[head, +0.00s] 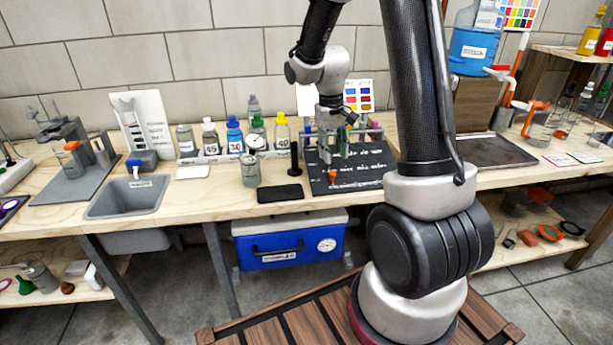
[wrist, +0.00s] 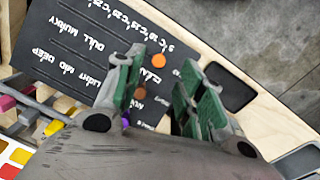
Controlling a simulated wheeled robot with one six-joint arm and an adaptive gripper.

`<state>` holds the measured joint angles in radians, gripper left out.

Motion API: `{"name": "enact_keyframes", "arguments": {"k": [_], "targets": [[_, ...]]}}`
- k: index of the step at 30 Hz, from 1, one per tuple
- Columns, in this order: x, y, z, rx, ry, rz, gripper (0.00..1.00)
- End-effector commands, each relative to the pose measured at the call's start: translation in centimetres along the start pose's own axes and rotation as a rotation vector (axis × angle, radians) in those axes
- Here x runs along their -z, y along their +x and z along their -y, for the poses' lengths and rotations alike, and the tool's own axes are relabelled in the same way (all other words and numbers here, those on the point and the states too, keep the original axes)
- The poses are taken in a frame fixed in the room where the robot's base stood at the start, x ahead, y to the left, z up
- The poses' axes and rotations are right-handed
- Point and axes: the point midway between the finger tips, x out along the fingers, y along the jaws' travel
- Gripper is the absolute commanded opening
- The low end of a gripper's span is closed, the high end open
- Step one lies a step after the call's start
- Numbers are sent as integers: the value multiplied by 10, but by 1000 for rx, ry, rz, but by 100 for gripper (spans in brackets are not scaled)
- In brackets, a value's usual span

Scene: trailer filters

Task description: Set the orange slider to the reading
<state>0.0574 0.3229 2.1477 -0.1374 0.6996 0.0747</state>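A black board (head: 372,178) with rows of white lettering lies on the bench, and it also shows in the wrist view (wrist: 62,62). Its rows include temperatures in °C and words such as dull, murky, light, mid and deep. The orange slider (wrist: 159,65) is at the temperature row's low end; in the head view an orange piece (head: 332,174) shows below my gripper. A brown marker (wrist: 140,94) and a purple marker (wrist: 125,118) mark the other rows. My gripper (head: 336,150) is open, pointing down over the board. In the wrist view the slider appears between its green-padded fingertips (wrist: 163,75).
A blue cooler (head: 285,255) with a round dial (head: 326,245) stands under the bench; the dial is too small to read. A black flat pad (head: 280,193), a grey jar (head: 250,172) and numbered bottles lie left of the board. A tube rack stands behind it.

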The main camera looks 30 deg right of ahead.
Motion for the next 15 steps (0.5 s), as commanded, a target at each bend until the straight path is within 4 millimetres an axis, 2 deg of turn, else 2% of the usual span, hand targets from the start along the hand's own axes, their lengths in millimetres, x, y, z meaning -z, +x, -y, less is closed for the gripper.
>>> {"name": "enact_keyframes", "arguments": {"k": [5, 15], "targets": [[7, 11, 0, -1, 9, -24, 39], [7, 65, 0, -1, 9, -22, 39]]}}
